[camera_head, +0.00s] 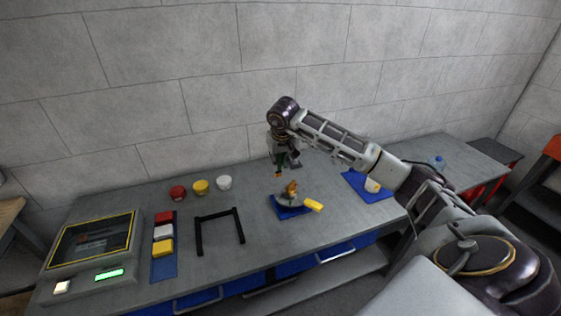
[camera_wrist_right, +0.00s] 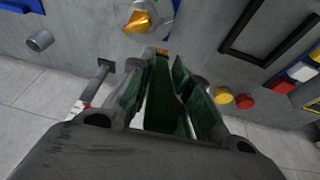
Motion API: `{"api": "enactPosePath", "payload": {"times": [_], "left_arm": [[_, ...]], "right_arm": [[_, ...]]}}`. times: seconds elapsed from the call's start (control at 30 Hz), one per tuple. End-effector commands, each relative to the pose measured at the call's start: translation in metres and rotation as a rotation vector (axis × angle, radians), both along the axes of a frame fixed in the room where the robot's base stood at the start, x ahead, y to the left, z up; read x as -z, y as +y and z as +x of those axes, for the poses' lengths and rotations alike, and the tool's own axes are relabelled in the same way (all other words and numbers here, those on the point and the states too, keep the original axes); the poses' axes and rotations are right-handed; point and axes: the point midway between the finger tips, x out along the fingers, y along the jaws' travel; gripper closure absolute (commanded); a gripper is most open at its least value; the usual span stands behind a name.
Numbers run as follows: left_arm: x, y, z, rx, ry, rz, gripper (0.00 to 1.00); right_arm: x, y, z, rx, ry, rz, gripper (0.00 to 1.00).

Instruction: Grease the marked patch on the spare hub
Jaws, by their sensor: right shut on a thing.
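The spare hub (camera_head: 288,201) is a grey round part with an orange top, on a blue mat (camera_head: 283,212) mid-table. It also shows at the top of the right wrist view (camera_wrist_right: 153,14). I cannot make out a marked patch clearly. My right gripper (camera_head: 279,160) is above and slightly left of the hub, pointing down. It is shut on a slim tool with a tan tip, seemingly a brush (camera_wrist_right: 163,50); the green fingers hide most of it. The tip is apart from the hub. My left gripper is in neither view.
A yellow piece (camera_head: 314,205) sits at the hub's right. A black frame (camera_head: 220,230), red (camera_head: 178,192), yellow (camera_head: 201,187) and white (camera_head: 224,183) round pieces, and a display box (camera_head: 92,245) stand to the left. Another blue mat (camera_head: 360,184) lies to the right.

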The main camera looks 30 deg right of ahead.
Motion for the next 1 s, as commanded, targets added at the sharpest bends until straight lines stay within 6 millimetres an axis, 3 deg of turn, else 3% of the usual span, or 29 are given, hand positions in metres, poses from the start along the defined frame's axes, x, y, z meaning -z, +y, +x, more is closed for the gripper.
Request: {"api": "enactPosePath", "payload": {"times": [0.77, 1.0], "left_arm": [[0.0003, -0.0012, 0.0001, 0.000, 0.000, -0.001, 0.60], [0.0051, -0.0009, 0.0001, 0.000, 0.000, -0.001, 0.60]], "right_arm": [[-0.0003, 0.0005, 0.0016, -0.044, -0.046, 0.035, 1.00], [0.0082, 0.0006, 0.0013, -0.044, -0.045, 0.036, 1.00]]}}
